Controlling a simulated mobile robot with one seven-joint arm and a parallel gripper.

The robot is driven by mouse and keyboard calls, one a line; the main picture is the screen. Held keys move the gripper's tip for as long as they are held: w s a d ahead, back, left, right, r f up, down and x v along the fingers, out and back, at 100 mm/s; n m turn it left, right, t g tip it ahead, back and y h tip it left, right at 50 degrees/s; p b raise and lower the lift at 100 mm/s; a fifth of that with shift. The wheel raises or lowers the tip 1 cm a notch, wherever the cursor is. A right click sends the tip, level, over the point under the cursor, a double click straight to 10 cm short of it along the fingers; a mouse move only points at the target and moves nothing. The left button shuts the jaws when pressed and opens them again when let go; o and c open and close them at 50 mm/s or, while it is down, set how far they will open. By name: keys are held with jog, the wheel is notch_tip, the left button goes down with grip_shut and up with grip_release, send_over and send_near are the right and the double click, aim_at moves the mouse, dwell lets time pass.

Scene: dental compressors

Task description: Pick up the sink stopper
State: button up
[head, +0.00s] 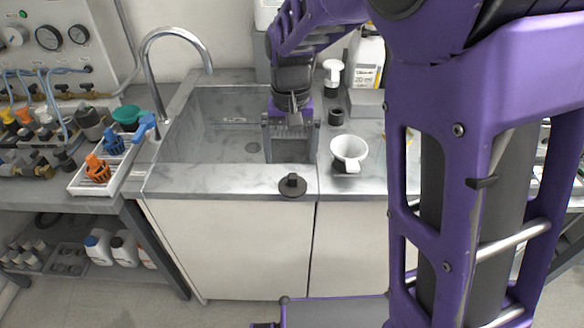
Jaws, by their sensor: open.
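The sink stopper (292,186) is a dark disc with a raised knob. It lies on the front rim of the grey sink (228,182), right of the middle. My gripper (291,155) hangs from the purple arm over the right part of the basin, behind the stopper and apart from it. Its fingers are open and spread, pointing down, with nothing seen between them. The fingers partly hide the basin's right wall.
A white cup or funnel (348,152) stands on the counter right of the sink, near a small black cup (335,117) and a white jug (366,62). The curved faucet (150,62) rises at the left. A white tray (76,186) with coloured fittings sits left.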

aim_at(293, 176)
jog(key=f, duration=0.3)
jog(key=f+b, duration=0.1)
jog(key=f, duration=0.3)
jog(key=shift+d+f, duration=0.2)
jog(key=shift+f, duration=0.05)
jog(key=shift+c, duration=0.2)
jog(key=c, duration=1.2)
